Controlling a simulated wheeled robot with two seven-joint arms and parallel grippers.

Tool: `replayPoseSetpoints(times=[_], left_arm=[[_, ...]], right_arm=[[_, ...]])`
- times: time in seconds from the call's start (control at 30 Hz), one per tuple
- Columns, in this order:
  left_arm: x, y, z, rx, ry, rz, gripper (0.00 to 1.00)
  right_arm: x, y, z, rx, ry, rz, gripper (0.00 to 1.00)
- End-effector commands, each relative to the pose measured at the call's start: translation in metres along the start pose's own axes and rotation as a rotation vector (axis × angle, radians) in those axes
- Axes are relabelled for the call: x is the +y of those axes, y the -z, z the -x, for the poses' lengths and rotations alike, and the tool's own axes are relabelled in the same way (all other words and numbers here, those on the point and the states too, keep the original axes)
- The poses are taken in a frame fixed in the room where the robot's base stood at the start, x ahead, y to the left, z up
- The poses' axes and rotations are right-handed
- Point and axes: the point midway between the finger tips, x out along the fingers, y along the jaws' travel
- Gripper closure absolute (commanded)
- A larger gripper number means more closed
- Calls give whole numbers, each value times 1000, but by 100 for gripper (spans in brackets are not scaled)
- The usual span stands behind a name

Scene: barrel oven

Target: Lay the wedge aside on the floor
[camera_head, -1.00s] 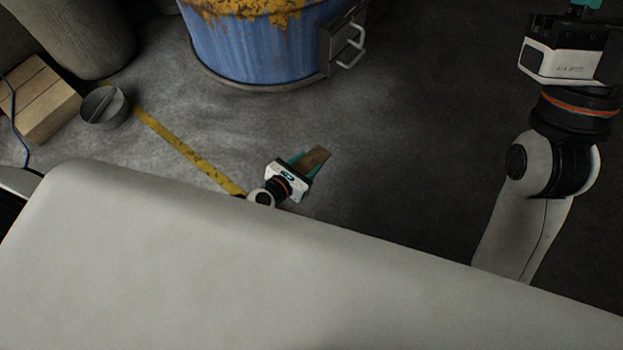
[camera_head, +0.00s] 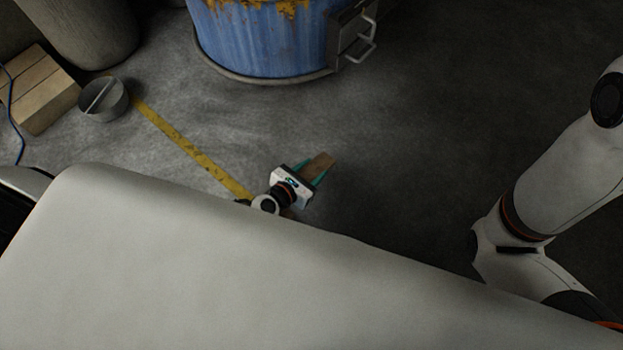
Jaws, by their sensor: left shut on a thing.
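The wedge (camera_head: 319,162) is a small brown wooden piece between the teal fingers of my left gripper (camera_head: 313,172). The gripper is shut on it, low over the concrete floor (camera_head: 400,170) or at it. I cannot tell whether the wedge touches the floor. My own pale body hides most of the left arm. My right arm shows at the right edge, but its gripper is out of the picture.
A blue rusty barrel (camera_head: 262,40) with a metal door and handle (camera_head: 354,42) stands at the back. A round metal pan (camera_head: 104,100) and a wooden crate (camera_head: 40,92) are at the left. A yellow line (camera_head: 190,147) crosses the floor. Floor right of the wedge is clear.

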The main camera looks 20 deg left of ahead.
Motion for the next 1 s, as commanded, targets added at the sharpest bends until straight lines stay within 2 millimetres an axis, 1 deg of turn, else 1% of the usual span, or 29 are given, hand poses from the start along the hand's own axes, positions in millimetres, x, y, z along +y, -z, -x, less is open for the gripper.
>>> replayPoseSetpoints(times=[0.13,0.2,0.3,0.57,0.77,0.8,0.87,0.9,1.0], left_arm=[[0,-18,-8,0,0,1,80],[0,-28,-12,1,0,0,80],[0,-37,-16,1,0,0,80],[0,-35,-15,1,0,1,80],[0,-41,-18,1,0,0,80],[0,-40,-17,0,0,0,50],[0,-40,-17,0,0,0,40],[0,-40,-17,0,0,1,33],[0,-40,-17,0,0,1,33]], right_arm=[[4,-11,7,-24,-8,3,64],[6,-14,16,-22,-8,3,64],[8,-16,25,-21,-8,3,64],[7,-16,23,-21,-8,3,64],[9,-18,29,-21,-8,3,64],[8,-17,28,-21,-8,3,64],[8,-17,27,-21,-8,3,64],[8,-17,27,-21,-8,3,64],[8,-17,27,-21,-8,3,64]])
